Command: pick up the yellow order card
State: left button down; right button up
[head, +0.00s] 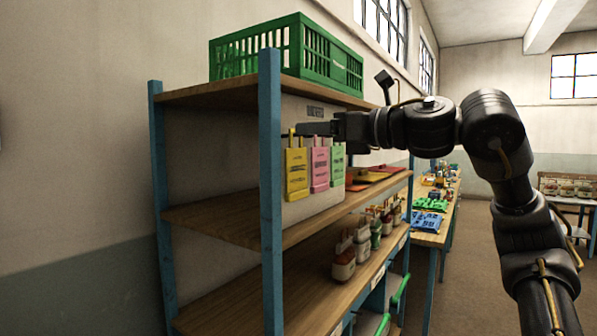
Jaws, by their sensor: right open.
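The yellow order card (297,173) hangs upright on a pale board (300,212) on the shelf unit, leftmost of three cards. A pink card (319,168) and a green card (337,163) hang to its right. My right gripper (303,129) reaches in from the right, pointing left, with its tip near the top of the yellow card. It is open, and the card is not seen held; whether a finger touches the card's top I cannot tell. My left gripper is not in view.
A blue post (270,200) of the shelf unit stands just left of the yellow card. A green crate (300,50) sits on the top shelf. Small sacks (344,262) stand on the lower shelf. A table (432,238) with blue and green items is behind. Open floor (470,290) lies to the right.

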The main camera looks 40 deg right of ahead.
jog(key=x, duration=0.3)
jog(key=shift+w+a+f+p, duration=0.1)
jog(key=shift+w+f+p, duration=0.05)
jog(key=shift+w+p, duration=0.25)
jog(key=shift+s, duration=0.15)
jog(key=c, duration=1)
jog(key=shift+o, duration=0.2)
